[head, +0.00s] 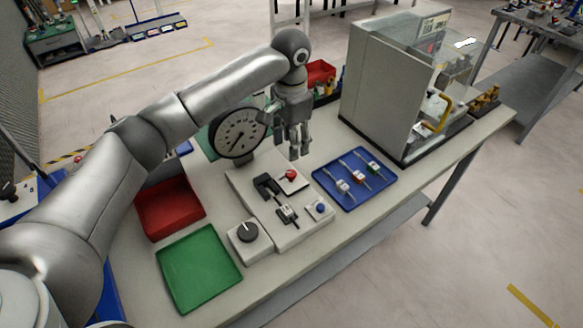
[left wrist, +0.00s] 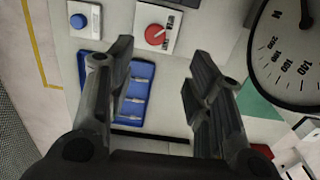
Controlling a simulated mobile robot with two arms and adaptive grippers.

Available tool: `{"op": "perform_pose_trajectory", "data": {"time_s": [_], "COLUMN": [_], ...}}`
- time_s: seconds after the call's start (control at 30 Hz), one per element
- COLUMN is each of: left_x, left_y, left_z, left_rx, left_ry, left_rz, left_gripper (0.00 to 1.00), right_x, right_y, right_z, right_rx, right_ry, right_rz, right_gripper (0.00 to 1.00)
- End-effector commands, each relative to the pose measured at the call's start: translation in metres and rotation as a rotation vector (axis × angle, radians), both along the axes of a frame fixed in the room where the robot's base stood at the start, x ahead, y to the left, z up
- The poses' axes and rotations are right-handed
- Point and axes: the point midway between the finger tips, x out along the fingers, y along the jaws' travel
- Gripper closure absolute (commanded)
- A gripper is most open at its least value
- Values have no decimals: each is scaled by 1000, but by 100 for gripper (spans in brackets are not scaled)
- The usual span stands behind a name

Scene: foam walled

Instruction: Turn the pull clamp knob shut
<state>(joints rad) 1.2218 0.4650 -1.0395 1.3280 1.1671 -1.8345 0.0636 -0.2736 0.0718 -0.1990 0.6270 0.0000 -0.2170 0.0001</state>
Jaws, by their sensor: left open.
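A red round knob (head: 291,175) sits on a pale square plate on the light grey fixture (head: 309,237), beside a black clamp-like part (head: 267,187). In the left wrist view the red knob (left wrist: 156,35) shows at the top, beyond the fingertips, with a pale bar across its face. My left gripper (head: 299,150) hangs fingers down above and behind the red knob, apart from it. In the left wrist view its fingers (left wrist: 160,65) are spread with nothing between them. A black dial knob (head: 247,232) is on a white box at the fixture's front left. My right gripper is out of view.
A blue button (head: 320,208) is on the fixture's right. A blue tray (head: 327,181) with small parts lies right of it; green (head: 191,290) and red trays lie left. A round gauge (head: 238,133) stands close left of the gripper. A grey machine (head: 374,90) stands at the right.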

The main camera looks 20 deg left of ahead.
Motion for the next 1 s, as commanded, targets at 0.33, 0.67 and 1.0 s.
{"op": "perform_pose_trajectory", "data": {"time_s": [0.33, 0.67, 1.0], "left_x": [-2, -2, -1], "left_y": [1, -1, -1], "left_z": [-48, -98, -107], "left_rx": [2, 0, 0], "left_ry": [5, 2, -1], "left_rz": [1, -1, -2], "left_gripper": [52, 52, 52], "right_x": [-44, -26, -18], "right_y": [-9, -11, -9], "right_z": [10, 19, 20], "right_rx": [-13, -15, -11], "right_ry": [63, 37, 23], "right_rz": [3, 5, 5], "right_gripper": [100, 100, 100]}}
